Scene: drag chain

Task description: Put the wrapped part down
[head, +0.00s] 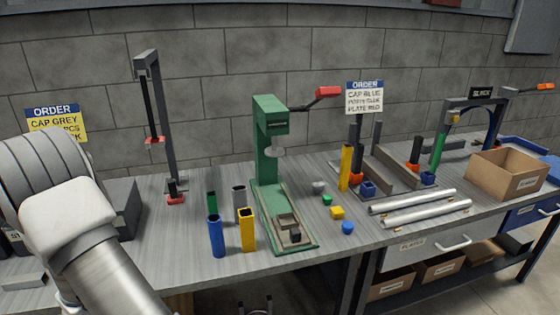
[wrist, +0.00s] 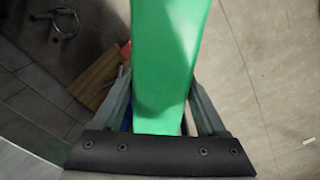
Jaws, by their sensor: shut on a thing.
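My gripper (wrist: 160,88) shows in the wrist view, with one finger on each side of a long, smooth green part (wrist: 168,45). It is shut on this part, which runs up out of the top of the picture. I take the green part for the wrapped part; no seam or wrapping edge can be made out. Its far end is out of the picture, and it hides what lies behind it. Grey floor shows around it. In the head view my arm fills the lower left, and neither my gripper nor the green part is seen there.
The workbench (head: 150,235) carries a green press (head: 268,150), a blue tube (head: 216,237), a yellow tube (head: 247,232), two silver rods (head: 425,214) and a cardboard box (head: 508,172). A stool base (wrist: 64,25) stands on the floor.

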